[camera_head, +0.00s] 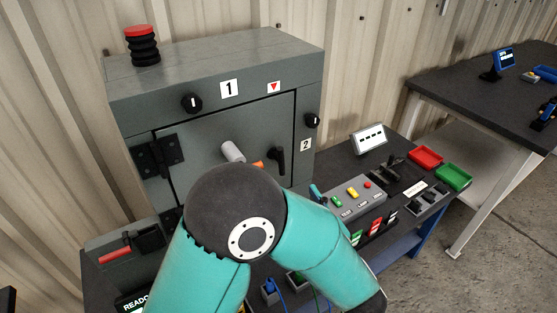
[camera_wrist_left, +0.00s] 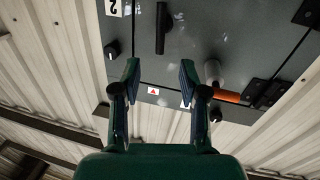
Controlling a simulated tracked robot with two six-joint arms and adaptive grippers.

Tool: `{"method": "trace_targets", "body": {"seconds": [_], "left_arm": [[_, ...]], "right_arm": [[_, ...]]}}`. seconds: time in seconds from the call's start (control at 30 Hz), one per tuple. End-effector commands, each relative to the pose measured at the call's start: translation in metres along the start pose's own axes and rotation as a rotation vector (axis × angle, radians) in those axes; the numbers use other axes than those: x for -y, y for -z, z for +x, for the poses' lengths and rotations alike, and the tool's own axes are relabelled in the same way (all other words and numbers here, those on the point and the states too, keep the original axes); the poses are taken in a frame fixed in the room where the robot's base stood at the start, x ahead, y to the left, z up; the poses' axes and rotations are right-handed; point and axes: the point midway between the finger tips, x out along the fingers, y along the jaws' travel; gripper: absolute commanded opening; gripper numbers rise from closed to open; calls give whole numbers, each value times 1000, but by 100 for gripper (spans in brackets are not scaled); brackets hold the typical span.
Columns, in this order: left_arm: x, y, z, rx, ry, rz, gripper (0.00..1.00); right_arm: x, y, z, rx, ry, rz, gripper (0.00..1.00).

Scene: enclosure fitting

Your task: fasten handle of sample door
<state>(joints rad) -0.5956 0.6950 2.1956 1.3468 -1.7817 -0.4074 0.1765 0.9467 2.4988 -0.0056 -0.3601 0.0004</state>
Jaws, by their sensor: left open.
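The grey enclosure (camera_head: 215,50) has a sample door (camera_head: 205,165) in its front, which looks closed in its frame. The door's black handle (camera_head: 279,160) is on its right side and hangs roughly upright; it shows in the left wrist view (camera_wrist_left: 161,28) too. My left gripper (camera_wrist_left: 159,77) is open and empty in the left wrist view, its fingertips apart from the handle, with the handle beyond the gap between them. In the head view my teal arm hides the lower door and the gripper's fingers. My right gripper is not in view.
A pale cylinder (camera_head: 232,151) sticks out from the door, beside an orange part (camera_wrist_left: 226,96) near my fingers. Black knobs (camera_head: 191,102) sit on the frame. A control box (camera_head: 358,197), red tray (camera_head: 426,156) and green tray (camera_head: 453,177) stand to the right.

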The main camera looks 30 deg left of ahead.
Motion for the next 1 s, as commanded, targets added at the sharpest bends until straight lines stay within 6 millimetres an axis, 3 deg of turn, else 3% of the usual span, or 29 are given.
{"method": "trace_targets", "body": {"seconds": [0.3,0.5,0.7,1.0], "left_arm": [[2,2,72,1,5,0,43],[1,1,105,1,2,-1,43],[0,0,121,2,0,0,43],[0,-1,124,1,-2,0,43]], "right_arm": [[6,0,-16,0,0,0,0],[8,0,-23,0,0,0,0],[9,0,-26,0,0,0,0],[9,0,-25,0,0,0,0]]}}
